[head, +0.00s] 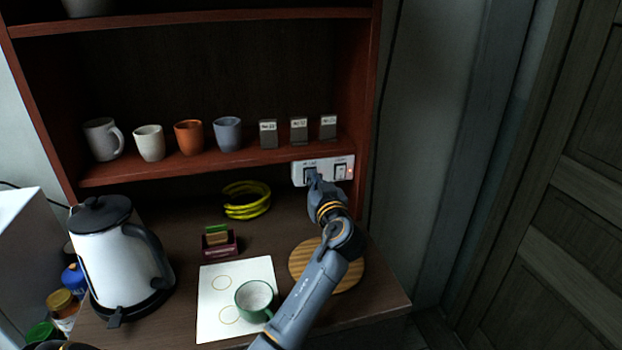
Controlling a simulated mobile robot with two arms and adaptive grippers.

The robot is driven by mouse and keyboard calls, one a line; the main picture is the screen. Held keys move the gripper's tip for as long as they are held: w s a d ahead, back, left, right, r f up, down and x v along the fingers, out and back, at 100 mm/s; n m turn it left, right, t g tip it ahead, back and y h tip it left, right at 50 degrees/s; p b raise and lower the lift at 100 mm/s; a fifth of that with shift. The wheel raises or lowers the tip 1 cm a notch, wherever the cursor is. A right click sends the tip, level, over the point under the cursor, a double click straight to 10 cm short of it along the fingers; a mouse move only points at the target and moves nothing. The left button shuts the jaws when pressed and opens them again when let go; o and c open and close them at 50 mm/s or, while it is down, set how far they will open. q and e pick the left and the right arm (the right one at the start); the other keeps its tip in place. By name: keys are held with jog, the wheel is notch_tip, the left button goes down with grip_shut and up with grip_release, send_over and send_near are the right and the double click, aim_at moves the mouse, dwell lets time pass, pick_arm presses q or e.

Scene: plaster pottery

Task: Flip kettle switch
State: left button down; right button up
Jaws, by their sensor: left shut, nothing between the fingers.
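A white switch panel (298,174) with two labelled switches is fixed under the shelf at the right. The labels are too small to read surely. The right switch (341,172) shows clear, with a small reddish glow beside it. My left gripper (312,174) is shut and empty, with its tips at the left switch, partly covering it. I cannot tell whether they touch. A white kettle (100,262) with a black lid, handle and base stands upright at the left of the counter. A small dark lever (115,317) sticks out from its base. My right gripper is not in view.
A round wooden board (299,262) lies under my left arm. A green mug (256,299) stands on a white sheet (212,325). A yellow coil (246,200) and a small holder (220,245) lie behind. Several cups and three small labelled blocks (299,131) line the shelf.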

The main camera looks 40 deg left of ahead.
pick_arm(q)
jog(key=shift+w+a, duration=0.1)
jog(key=b+v, duration=0.1)
jog(key=v, duration=0.6)
dwell(0.6)
dwell(0.4)
